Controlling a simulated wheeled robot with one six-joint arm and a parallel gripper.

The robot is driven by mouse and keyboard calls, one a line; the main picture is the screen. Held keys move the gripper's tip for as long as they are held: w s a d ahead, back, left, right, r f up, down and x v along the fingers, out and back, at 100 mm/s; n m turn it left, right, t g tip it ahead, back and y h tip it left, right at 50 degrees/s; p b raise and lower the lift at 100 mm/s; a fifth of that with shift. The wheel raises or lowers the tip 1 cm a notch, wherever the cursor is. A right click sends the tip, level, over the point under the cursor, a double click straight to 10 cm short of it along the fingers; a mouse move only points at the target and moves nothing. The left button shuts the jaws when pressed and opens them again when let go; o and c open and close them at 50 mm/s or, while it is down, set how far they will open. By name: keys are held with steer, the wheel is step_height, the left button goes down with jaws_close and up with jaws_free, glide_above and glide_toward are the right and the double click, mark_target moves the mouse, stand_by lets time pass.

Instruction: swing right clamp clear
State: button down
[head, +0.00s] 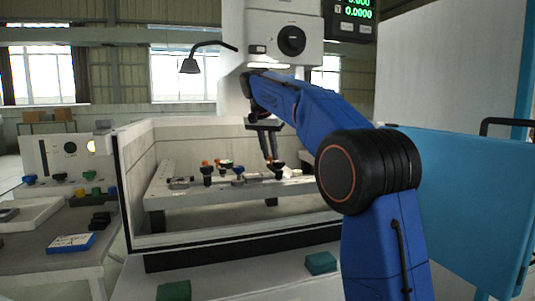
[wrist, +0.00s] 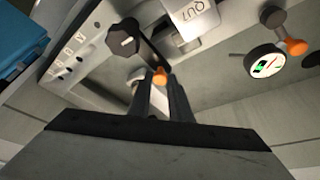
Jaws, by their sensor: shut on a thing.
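The right clamp shows in the wrist view as a black knob (wrist: 124,38) with a dark arm (wrist: 152,56) ending in an orange tip (wrist: 160,77). My gripper (wrist: 160,82) is shut on that orange tip. In the head view my gripper (head: 270,160) reaches down to the right end of the worktable rail, beside the clamp's dark knob (head: 279,167). A pale block (wrist: 192,20) marked "QU7" lies close to the clamp arm. Whether the arm overlaps the block is hard to tell. The fingers partly hide the area below the tip.
A dial gauge (wrist: 265,63) and another orange-tipped clamp (wrist: 296,47) stand to the right in the wrist view. The white tank wall (head: 185,241) runs in front of the rail (head: 158,190).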

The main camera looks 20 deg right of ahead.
steer(key=shift+d, duration=0.15)
stand_by(0.4)
steer(key=c, duration=1.6)
jaws_free()
steer(key=shift+c, duration=0.2)
